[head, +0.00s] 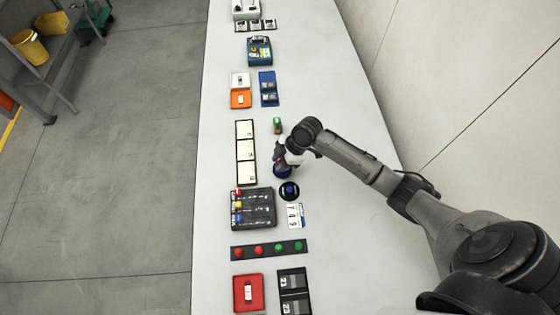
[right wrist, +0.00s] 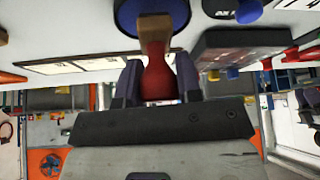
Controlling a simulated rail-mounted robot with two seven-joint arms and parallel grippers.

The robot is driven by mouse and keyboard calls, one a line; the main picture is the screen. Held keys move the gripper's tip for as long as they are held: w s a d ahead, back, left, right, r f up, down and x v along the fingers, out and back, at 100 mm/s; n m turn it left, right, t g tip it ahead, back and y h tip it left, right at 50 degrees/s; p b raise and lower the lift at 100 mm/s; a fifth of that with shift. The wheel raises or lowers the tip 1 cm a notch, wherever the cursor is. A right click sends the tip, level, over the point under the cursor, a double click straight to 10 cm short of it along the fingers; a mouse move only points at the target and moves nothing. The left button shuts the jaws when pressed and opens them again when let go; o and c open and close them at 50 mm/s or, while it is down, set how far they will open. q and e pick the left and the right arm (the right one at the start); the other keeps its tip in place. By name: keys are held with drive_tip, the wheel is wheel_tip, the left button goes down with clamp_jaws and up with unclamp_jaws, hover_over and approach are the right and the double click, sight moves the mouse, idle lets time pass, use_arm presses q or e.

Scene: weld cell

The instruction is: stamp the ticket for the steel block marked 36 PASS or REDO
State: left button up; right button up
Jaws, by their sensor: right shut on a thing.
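My right gripper (head: 283,165) is over the middle of the bench. In the right wrist view my right gripper (right wrist: 157,88) is shut on a stamp-like handle (right wrist: 156,80), red with a wooden part. The handle meets a dark blue round base or pad (right wrist: 122,14); I cannot tell whether they are joined. A strip with three white tickets (head: 246,152) lies left of the gripper. A small green piece, perhaps another stamp (head: 277,125), stands behind it. Small blocks lie in several trays, but I cannot read a 36 on any. My left gripper is out of view.
A black round piece with a blue knob (head: 289,190), a dark sorting tray (head: 264,220), a number card (head: 294,216) and a button strip (head: 268,249) lie nearer. Red (head: 239,308), orange (head: 233,105) and blue (head: 262,76) trays flank these. Bare bench lies to the right.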

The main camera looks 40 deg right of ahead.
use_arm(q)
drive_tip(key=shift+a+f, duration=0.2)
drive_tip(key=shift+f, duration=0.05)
use_arm(e)
drive_tip(key=shift+f, duration=0.45)
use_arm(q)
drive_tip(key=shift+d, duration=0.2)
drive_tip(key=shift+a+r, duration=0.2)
use_arm(e)
drive_tip(key=shift+f, duration=0.1)
idle(1.0)
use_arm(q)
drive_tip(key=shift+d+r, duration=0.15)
use_arm(e)
drive_tip(key=shift+r+p, duration=0.9)
drive_tip(key=shift+r, duration=0.05)
wheel_tip(320, 180, up, 5)
drive_tip(key=p, duration=0.5)
drive_tip(key=shift+r, duration=0.15)
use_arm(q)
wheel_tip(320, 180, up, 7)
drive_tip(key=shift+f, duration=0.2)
